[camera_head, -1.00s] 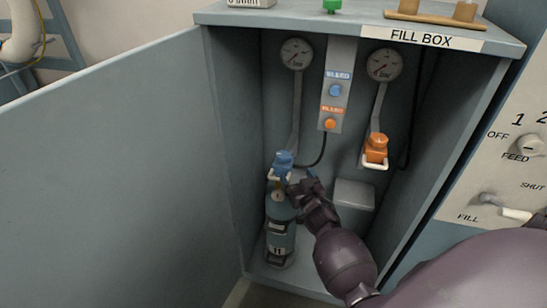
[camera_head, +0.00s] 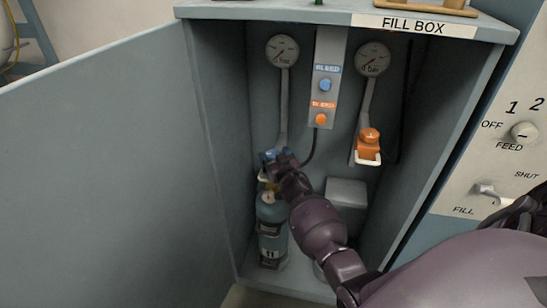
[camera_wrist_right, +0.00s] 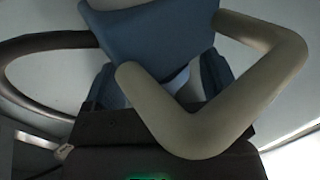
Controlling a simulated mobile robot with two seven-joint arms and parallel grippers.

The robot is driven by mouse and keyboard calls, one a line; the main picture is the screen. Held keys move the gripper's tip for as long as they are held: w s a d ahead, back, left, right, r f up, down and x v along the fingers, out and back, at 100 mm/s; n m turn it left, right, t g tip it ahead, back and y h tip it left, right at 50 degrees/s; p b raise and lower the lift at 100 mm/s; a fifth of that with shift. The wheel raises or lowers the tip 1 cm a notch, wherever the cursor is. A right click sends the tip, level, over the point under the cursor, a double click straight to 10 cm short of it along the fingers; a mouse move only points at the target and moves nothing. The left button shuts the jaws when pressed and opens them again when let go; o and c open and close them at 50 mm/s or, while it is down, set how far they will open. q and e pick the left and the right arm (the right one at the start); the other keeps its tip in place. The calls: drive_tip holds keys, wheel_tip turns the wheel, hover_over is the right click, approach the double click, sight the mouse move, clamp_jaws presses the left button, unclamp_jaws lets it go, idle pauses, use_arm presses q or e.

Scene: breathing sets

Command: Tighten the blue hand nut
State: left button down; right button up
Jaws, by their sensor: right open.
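The blue hand nut (camera_head: 268,155) sits at the top of the teal bottle (camera_head: 272,245) on the left side of the fill box, partly hidden by my right gripper (camera_head: 279,160). The nut's blue body (camera_wrist_right: 150,30) is large and close in the right wrist view, with a bent beige bar (camera_wrist_right: 215,125) across the front of it. My right gripper is open at the nut; blue finger parts show on either side behind the bar. I cannot tell whether they touch the nut. My left gripper is not in view.
The box's open door (camera_head: 110,180) fills the left. An orange fitting with a white bar (camera_head: 368,145) hangs at the right inside, under a gauge (camera_head: 373,59). A grey block (camera_head: 347,192) stands behind my right arm. A dark hose curves beside the nut.

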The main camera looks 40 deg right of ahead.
drive_tip(key=shift+c, duration=0.5)
drive_tip(key=c, duration=0.8)
drive_tip(key=shift+d+r+n+y+p, duration=0.1)
drive_tip(key=shift+n+y+p, duration=0.25)
drive_tip(key=shift+y, duration=0.2)
drive_tip(key=shift+d+r+n+y+p, duration=0.1)
drive_tip(key=shift+n+y+p, duration=0.25)
drive_tip(key=shift+y, duration=0.2)
drive_tip(key=shift+n+t+y, duration=0.3)
drive_tip(key=shift+y, duration=0.2)
drive_tip(key=shift+f+n+y, duration=0.1)
drive_tip(key=shift+n+y, duration=0.2)
drive_tip(key=shift+y, duration=0.1)
drive_tip(key=n+y, duration=0.1)
drive_tip(key=y, duration=0.1)
drive_tip(key=n+y, duration=0.1)
drive_tip(key=shift+d+f+y, duration=0.1)
drive_tip(key=shift+f+y, duration=0.1)
drive_tip(key=shift+y, duration=0.2)
drive_tip(key=shift+n+y, duration=0.7)
drive_tip(key=shift+y, duration=0.1)
drive_tip(key=shift+g, duration=0.4)
